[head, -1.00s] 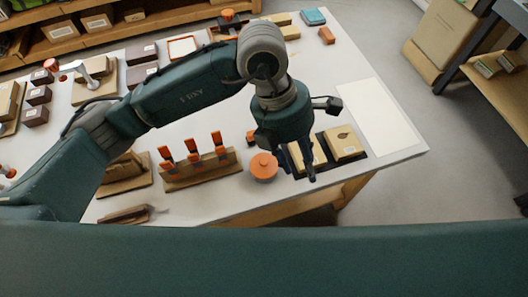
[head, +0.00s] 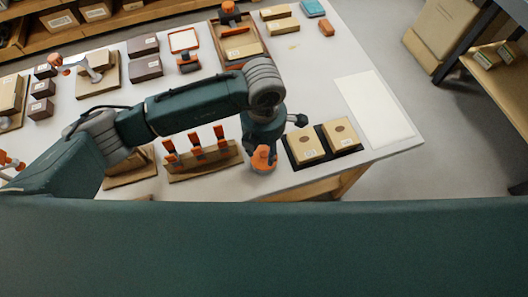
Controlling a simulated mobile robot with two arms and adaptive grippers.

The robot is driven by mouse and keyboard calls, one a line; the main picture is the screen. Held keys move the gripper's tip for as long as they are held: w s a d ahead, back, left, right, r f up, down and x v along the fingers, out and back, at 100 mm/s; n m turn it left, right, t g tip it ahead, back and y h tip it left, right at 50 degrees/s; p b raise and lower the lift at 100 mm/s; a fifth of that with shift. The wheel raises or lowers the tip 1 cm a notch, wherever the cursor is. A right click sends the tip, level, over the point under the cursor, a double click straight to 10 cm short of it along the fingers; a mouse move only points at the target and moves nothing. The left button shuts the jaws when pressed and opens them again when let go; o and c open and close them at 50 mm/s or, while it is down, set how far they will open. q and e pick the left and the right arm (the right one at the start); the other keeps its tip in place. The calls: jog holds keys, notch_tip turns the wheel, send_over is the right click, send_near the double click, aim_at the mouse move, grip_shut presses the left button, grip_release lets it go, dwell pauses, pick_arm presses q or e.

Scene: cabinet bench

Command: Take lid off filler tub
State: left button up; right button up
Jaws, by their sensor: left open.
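The filler tub (head: 264,169) stands near the front edge of the white bench in the head view, with its orange lid (head: 262,157) on top. My left gripper (head: 263,150) comes down from above, right at the lid, and hides part of it. The gripper is open. Whether its fingers touch the lid cannot be told from this angle. My right gripper is not in view.
Right of the tub is a black tray (head: 349,151) with two tan boxes. Left of it stands a wooden rack (head: 205,161) with orange-handled tools. A pale mat (head: 374,110) lies bare on the right. The bench's front edge is close.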

pick_arm(q)
jog(key=shift+f, duration=0.5)
jog(key=shift+c, duration=0.3)
jog(key=c, duration=0.9)
